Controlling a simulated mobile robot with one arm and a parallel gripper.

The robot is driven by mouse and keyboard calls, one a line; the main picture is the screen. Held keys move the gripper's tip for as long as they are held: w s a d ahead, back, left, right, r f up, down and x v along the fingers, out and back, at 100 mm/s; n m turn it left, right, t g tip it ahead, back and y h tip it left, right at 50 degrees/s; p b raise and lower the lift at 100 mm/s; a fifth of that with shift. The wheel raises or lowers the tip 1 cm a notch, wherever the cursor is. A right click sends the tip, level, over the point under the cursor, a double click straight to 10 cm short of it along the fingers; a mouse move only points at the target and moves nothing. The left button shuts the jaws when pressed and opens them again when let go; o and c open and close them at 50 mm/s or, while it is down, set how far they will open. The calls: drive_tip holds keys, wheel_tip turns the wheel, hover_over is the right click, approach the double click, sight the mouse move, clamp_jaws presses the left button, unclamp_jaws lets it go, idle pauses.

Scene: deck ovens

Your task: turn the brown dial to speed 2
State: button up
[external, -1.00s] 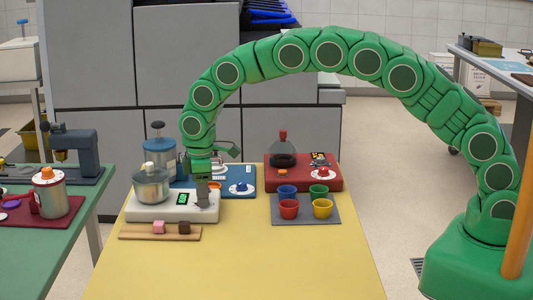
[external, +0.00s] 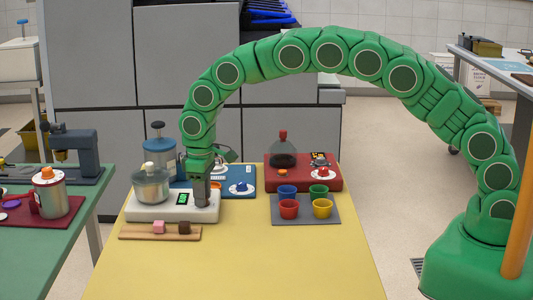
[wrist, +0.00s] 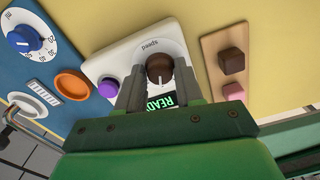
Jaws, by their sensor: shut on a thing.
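The brown dial (wrist: 159,68) sits on a white panel marked "speed" and has a pale pointer line facing the bottom of the wrist view, toward the display. My gripper (wrist: 158,82) has a finger on either side of the dial and is shut on it. In the external view my gripper (external: 202,203) reaches down to the right part of the white appliance (external: 150,212) and hides the dial. A green lit display (external: 183,199) is beside it, partly covered by my fingers in the wrist view. The speed marks are too small to read.
A purple knob (wrist: 107,86) is beside the dial. A wooden board (external: 135,234) with pink and brown cubes lies in front. A blue appliance (wrist: 60,62) is close by. The yellow table's front is clear.

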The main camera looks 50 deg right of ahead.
drive_tip(key=o, duration=1)
wheel_tip(320, 180, up, 8)
drive_tip(key=shift+f, duration=0.1)
idle(0.4)
